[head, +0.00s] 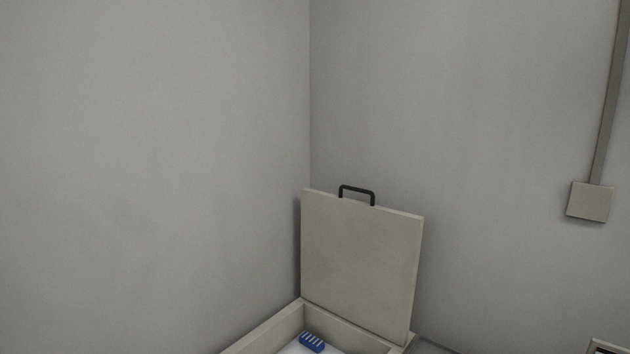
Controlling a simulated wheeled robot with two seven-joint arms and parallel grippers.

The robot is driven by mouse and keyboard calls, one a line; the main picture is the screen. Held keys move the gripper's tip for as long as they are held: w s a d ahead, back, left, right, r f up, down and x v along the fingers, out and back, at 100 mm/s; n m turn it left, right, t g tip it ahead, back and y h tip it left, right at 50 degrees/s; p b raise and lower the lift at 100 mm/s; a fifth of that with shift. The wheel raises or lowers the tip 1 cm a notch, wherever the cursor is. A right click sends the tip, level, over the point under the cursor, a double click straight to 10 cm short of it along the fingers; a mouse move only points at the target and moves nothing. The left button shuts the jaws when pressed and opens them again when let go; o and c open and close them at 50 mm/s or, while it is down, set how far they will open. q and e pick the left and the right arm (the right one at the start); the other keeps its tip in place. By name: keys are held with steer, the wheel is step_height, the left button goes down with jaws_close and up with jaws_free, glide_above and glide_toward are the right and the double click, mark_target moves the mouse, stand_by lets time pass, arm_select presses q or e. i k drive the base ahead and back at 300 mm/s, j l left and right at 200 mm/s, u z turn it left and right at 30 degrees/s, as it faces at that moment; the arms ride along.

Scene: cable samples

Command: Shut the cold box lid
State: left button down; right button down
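The cold box (266,331) stands in the room corner at the bottom of the head view, cut off by the lower edge. Its beige lid (360,265) is open, standing nearly upright at the back of the box. A black handle (357,194) sits on the lid's top edge. Inside the box a blue block with pale marks (312,343) lies on a white surface. Neither of my grippers is in view.
Grey walls meet in the corner behind the lid, and the left wall runs close along the box. A beige wall box (590,202) with a conduit (610,100) is on the right wall. An object (608,347) is partly visible at bottom right.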

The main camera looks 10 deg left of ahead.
mark_target(360, 261)
steer(key=i+j, duration=0.85)
steer(key=i+z, duration=0.1)
steer(key=z, duration=1.55)
